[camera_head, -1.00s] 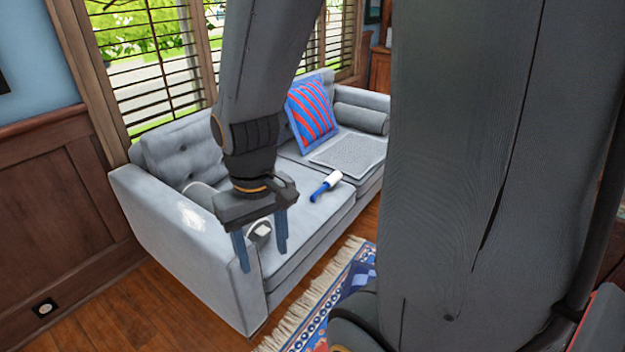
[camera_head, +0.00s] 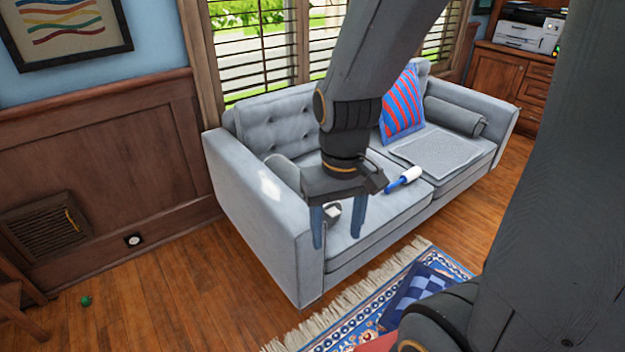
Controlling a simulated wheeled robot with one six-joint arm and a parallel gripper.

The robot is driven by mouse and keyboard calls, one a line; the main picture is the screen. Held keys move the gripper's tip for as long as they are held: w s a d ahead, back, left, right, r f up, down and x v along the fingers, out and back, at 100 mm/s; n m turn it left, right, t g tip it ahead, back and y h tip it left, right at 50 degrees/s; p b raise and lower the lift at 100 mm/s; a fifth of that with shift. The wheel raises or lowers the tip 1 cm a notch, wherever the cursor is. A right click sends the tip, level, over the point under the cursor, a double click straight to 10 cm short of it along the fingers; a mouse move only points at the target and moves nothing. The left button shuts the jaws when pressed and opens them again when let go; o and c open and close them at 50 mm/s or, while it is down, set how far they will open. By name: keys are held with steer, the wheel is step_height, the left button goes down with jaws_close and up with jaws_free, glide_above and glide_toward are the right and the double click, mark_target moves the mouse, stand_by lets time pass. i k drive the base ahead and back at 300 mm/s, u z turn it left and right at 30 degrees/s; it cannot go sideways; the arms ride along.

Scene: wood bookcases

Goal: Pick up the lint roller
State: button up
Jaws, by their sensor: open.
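The lint roller (camera_head: 403,180) has a blue handle and a white roll. It lies on the seat of the grey sofa (camera_head: 258,235), near the middle, in front of a folded grey cloth. My gripper (camera_head: 338,226) points down at the sofa's near left end, with its two blue fingers apart and nothing between them that I can see it holding. It is to the left of the lint roller and apart from it. My gripper's body comes close to the roller's handle in the picture.
A small grey-white object (camera_head: 332,210) is on the seat behind my fingers. A striped cushion (camera_head: 402,106), a bolster (camera_head: 455,115) and the grey cloth (camera_head: 436,150) are on the sofa. A patterned rug (camera_head: 345,318) lies in front. Wood floor at left is mostly clear.

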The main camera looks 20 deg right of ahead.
mark_target(405, 177)
steer(key=z, duration=0.15)
steer(key=k, duration=0.4)
steer(key=u, duration=0.35)
steer(key=i, duration=0.55)
steer(key=z, duration=0.65)
steer(key=i, duration=0.45)
steer(key=z, duration=0.45)
